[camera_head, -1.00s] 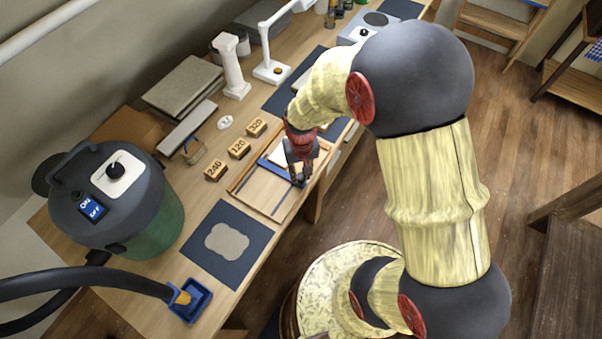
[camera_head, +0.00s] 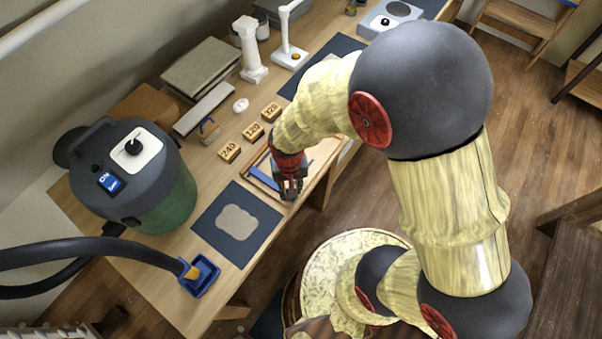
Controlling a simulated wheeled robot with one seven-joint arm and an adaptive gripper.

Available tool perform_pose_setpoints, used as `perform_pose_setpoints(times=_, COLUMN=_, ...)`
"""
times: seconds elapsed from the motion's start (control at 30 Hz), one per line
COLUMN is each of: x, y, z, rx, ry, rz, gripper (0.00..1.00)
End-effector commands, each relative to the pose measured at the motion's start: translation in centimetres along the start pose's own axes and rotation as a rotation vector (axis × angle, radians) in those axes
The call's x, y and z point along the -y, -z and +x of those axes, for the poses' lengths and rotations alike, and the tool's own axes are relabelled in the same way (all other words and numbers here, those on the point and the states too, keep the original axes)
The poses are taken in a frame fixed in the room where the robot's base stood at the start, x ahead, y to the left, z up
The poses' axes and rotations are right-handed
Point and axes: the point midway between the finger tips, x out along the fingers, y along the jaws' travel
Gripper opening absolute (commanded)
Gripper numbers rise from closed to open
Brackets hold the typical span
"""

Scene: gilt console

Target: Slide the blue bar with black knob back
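The blue bar (camera_head: 264,177) lies across a shallow wooden tray (camera_head: 249,184) on the bench, close to the tray's left end. My gripper (camera_head: 290,194) points down over the bar's front part, at the tray's front edge. The black knob is hidden behind my gripper's dark fingers. I cannot tell whether the fingers are open or closed on it. My arm covers much of the tray's right side.
Wooden blocks marked 240 (camera_head: 229,151), 120 (camera_head: 253,132) and 320 (camera_head: 271,112) stand behind the tray. A dark mat (camera_head: 210,224) with a beige patch lies left of it. A green-and-black vacuum (camera_head: 135,180) and blue holder (camera_head: 203,283) stand farther left.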

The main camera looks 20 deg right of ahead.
Motion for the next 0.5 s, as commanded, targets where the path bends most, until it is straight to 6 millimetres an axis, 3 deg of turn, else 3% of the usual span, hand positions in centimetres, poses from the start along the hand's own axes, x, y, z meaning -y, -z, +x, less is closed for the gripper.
perform_pose_setpoints(times=0.47, x=0.95, y=-1.04, z=0.02, rx=0.001, ry=0.001, rz=0.001, gripper=0.00)
perform_pose_setpoints(times=0.5, x=0.95, y=-1.05, z=0.02, rx=0.002, ry=0.001, rz=0.001, gripper=0.25)
